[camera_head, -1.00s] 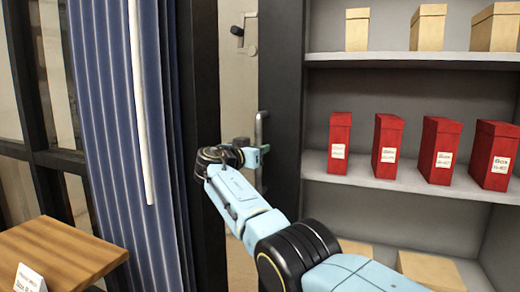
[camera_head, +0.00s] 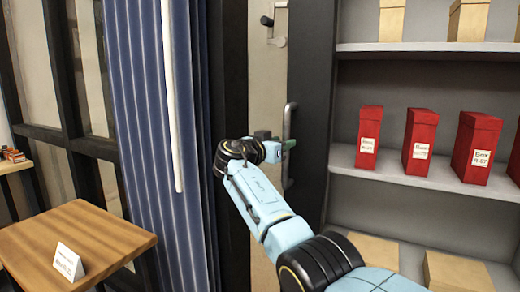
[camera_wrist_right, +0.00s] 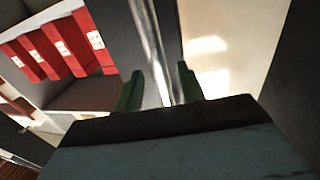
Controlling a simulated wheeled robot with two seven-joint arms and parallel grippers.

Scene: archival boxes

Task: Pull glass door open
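The glass door (camera_head: 258,88) shows as a narrow pale pane between dark uprights in the head view. Its vertical metal handle (camera_head: 288,118) is beside the dark upright left of the shelves. My right gripper (camera_head: 284,143) is at the middle of the handle. In the right wrist view, the handle bar (camera_wrist_right: 151,42) runs between the two dark green fingers of my right gripper (camera_wrist_right: 161,88). The fingers are apart, with gaps beside the bar. The pane (camera_wrist_right: 228,45) appears bright at right. My left gripper is not in view.
Shelves at right hold red boxes (camera_head: 422,140) and tan boxes (camera_head: 468,20). A blue curtain (camera_head: 150,110) hangs left of the door. A wooden table (camera_head: 75,235) with a small card (camera_head: 68,262) stands at lower left. A lever handle (camera_head: 272,32) shows behind the pane.

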